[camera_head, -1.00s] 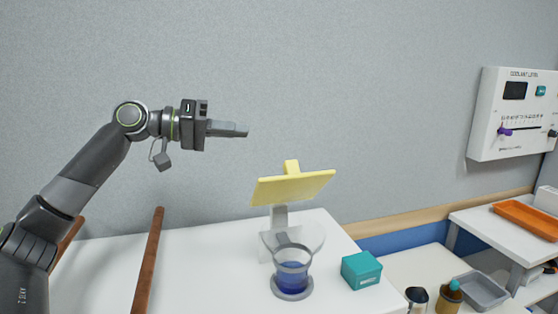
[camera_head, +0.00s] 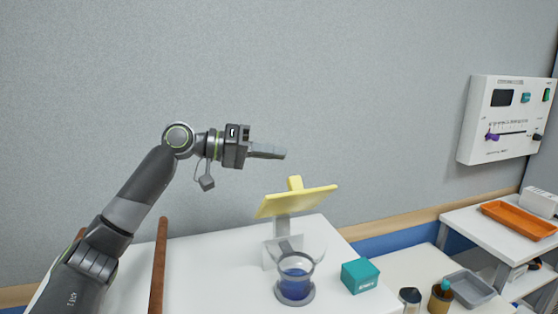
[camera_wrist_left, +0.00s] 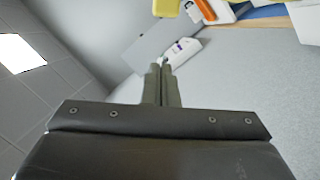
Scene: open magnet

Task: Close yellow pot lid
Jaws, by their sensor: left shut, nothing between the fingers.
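A yellow lid (camera_head: 296,201) with a raised yellow knob on top is tilted up above a clear pot holding blue liquid (camera_head: 294,278) on the white table. A grey-white support stands behind the pot, below the lid. My left gripper (camera_head: 283,154) is shut and empty, in the air above and slightly left of the lid, apart from it. In the left wrist view the shut fingers (camera_wrist_left: 163,68) point toward the wall, and a yellow piece (camera_wrist_left: 166,7) shows at the top edge. My right gripper is not in view.
A teal box (camera_head: 360,275) sits right of the pot. A brown bar (camera_head: 159,268) stands at the left. At the right are a wall panel with sliders (camera_head: 507,119), an orange tray (camera_head: 519,219), a grey tray (camera_head: 469,289) and a brown cup (camera_head: 441,298).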

